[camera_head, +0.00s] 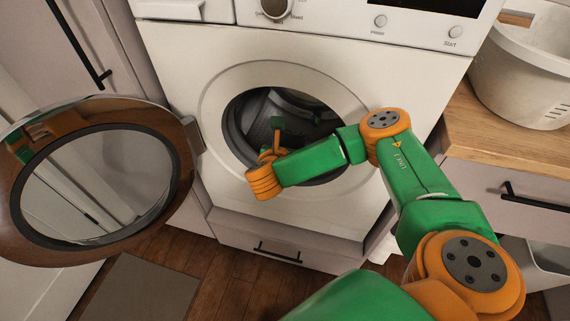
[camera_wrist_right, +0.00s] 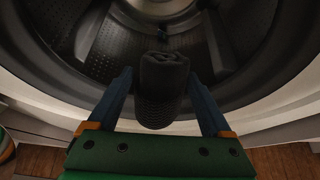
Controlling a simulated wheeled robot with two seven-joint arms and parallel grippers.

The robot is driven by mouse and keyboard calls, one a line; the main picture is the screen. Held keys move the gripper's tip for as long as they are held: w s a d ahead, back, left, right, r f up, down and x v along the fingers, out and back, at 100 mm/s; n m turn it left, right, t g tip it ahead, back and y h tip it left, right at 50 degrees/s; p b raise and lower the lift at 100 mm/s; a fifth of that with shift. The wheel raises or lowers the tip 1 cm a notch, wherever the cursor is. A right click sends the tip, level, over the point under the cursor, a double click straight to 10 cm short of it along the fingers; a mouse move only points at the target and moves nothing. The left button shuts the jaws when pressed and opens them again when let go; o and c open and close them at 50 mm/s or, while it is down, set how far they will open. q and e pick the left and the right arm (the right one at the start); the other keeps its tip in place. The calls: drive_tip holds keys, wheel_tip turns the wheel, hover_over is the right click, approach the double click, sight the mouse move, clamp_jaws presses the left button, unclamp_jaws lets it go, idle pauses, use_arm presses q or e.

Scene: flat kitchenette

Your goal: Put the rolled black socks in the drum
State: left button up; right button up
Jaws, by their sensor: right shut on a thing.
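The rolled black socks (camera_wrist_right: 162,88) are held between the fingers of my right gripper (camera_wrist_right: 163,98), seen in the right wrist view. My right gripper is shut on them at the mouth of the drum (camera_wrist_right: 98,42). In the head view, my right gripper (camera_head: 277,128) reaches into the round opening of the washer, and the dark drum (camera_head: 306,112) shows behind it. The socks cannot be made out clearly in the head view. My left gripper is not in view.
The washer door (camera_head: 105,185) stands open to the left. A white laundry basket (camera_head: 525,75) sits on the wooden counter (camera_head: 510,135) at the right. A grey mat (camera_head: 140,290) lies on the floor. The washer's front panel (camera_head: 180,60) surrounds the opening.

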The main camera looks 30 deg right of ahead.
use_arm(q)
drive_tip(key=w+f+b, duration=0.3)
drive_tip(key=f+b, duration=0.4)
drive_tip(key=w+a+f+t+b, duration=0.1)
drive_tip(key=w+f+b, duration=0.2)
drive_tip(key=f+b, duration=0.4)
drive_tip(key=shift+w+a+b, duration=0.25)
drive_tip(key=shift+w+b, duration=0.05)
drive_tip(key=shift+b, duration=0.05)
use_arm(e)
drive_tip(key=w+d+f, duration=0.4)
drive_tip(key=w+d, duration=0.8)
drive_tip(key=d, duration=0.2)
drive_tip(key=shift+w+d, duration=0.2)
drive_tip(key=o, duration=1.1)
drive_tip(key=shift+a, duration=0.1)
